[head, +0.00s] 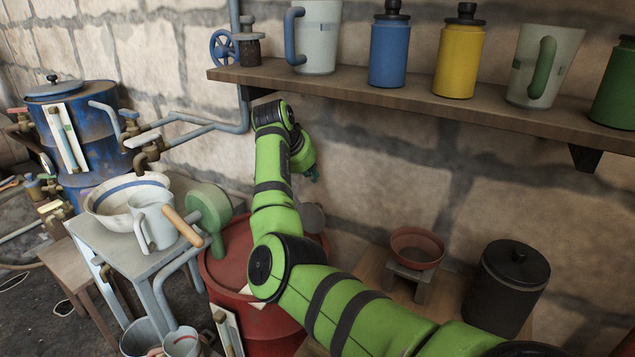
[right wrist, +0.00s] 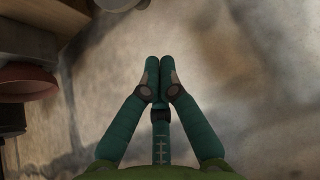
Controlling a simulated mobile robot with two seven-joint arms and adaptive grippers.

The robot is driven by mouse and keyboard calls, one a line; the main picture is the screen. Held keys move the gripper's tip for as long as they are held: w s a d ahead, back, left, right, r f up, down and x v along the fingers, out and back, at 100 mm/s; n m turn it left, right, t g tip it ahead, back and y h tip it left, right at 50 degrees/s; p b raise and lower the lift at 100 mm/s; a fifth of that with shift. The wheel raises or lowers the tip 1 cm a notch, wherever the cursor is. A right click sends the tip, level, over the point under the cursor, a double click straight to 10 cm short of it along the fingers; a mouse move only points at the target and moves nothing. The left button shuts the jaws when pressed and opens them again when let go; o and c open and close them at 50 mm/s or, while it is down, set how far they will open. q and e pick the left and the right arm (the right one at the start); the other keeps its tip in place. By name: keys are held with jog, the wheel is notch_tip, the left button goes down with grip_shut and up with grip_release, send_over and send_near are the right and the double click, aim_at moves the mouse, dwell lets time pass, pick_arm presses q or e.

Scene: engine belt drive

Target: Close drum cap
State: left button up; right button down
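A red drum (head: 232,268) stands at the middle, partly hidden behind my right arm. A small grey round piece (head: 312,217), possibly the drum cap, shows beside my arm at the drum's far right side; I cannot tell how it sits. My right gripper (head: 313,173) is above and behind the drum, near the wall and mostly hidden by its own arm. In the right wrist view its teal fingers (right wrist: 159,80) are together and hold nothing visible. A grey rounded piece (right wrist: 120,4) is cut off at that view's top edge. My left gripper is not in view.
A table (head: 112,243) holds a bowl (head: 110,208) and a jug (head: 153,220). A shelf (head: 400,97) with jugs and bottles is above. A reddish bowl (head: 417,247) and black pot (head: 510,290) are at right.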

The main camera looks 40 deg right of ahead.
aim_at(314, 216)
jog(key=x, duration=0.5)
jog(key=a+f+p+x, duration=0.1)
jog(key=x, duration=0.2)
jog(key=shift+s+a, duration=0.15)
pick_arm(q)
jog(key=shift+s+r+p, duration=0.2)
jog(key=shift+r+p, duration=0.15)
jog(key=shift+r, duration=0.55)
pick_arm(e)
jog(key=shift+s+a+r, duration=0.1)
jog(key=shift+s+a, duration=0.1)
jog(key=shift+a, duration=0.3)
jog(key=shift+s+a, duration=0.15)
jog(key=shift+a, duration=0.4)
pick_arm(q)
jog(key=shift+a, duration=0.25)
